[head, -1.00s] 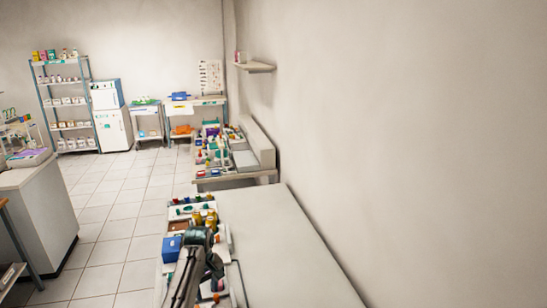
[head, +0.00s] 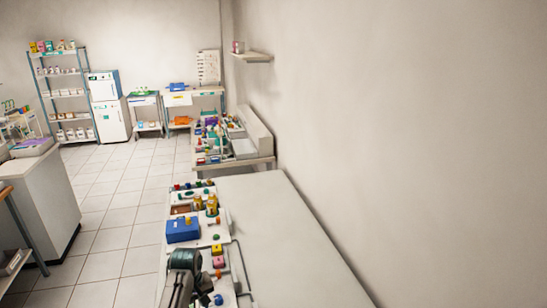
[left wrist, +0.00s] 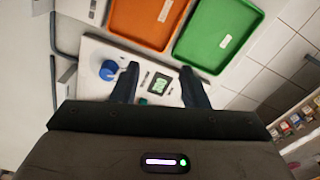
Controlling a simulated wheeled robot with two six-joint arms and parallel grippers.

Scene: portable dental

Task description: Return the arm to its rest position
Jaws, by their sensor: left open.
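My left arm (head: 182,275) shows at the bottom of the head view, over the near end of the counter; its fingertips cannot be made out there. In the left wrist view my left gripper (left wrist: 155,84) is open, its two dark fingers apart with nothing held between them. Beyond the fingers lie a white board with a small green-screened item (left wrist: 160,84) and a blue round knob (left wrist: 108,70). My right gripper is in neither view.
An orange tray (left wrist: 148,22) and a green tray (left wrist: 218,33) lie past the fingers. In the head view a blue box (head: 182,230) and yellow bottles (head: 212,205) stand on the counter's left side. The counter's right part (head: 285,245) is bare, beside the wall.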

